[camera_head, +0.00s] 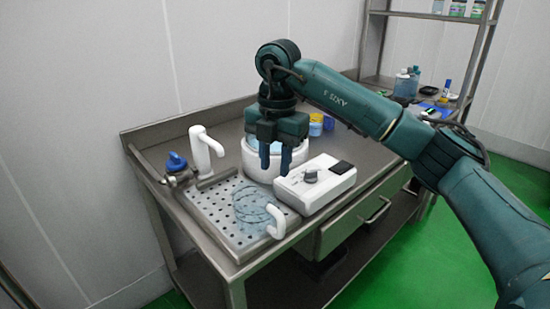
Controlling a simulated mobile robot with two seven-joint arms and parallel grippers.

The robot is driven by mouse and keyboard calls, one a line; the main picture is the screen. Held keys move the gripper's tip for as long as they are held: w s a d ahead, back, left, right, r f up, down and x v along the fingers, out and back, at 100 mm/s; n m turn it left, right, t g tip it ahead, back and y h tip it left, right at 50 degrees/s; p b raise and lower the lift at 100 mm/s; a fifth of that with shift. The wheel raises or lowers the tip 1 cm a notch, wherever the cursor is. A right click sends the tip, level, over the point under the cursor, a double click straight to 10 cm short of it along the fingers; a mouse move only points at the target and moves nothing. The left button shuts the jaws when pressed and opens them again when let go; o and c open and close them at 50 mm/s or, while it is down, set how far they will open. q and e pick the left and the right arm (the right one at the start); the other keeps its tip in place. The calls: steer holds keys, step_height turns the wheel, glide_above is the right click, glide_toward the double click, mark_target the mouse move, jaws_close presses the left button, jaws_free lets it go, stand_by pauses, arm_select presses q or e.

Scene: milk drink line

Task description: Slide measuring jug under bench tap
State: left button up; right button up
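The clear measuring jug (252,206) stands on the perforated drain tray (205,205), with its white handle toward the front right. The white bench tap (206,152) rises at the tray's back left corner. The jug is in front and to the right of the tap, not under its spout. My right gripper (275,170) points down above and behind the jug, in front of a white round vessel. Its two fingers are apart and nothing shows between them. It does not touch the jug. My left gripper is out of view.
A blue-handled valve (177,161) sits left of the tap. A white box with a dark knob (315,184) stands right of the tray, and the white round vessel (259,171) behind it. Blue and yellow containers (316,125) stand farther back. The tray's left half is clear.

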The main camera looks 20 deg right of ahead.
mark_target(273, 225)
step_height(273, 225, down, 13)
steer(key=shift+w+a+r+p, duration=0.1)
steer(key=shift+w+a+p, duration=0.05)
steer(key=shift+p, duration=0.15)
jaws_close()
stand_by(0.4)
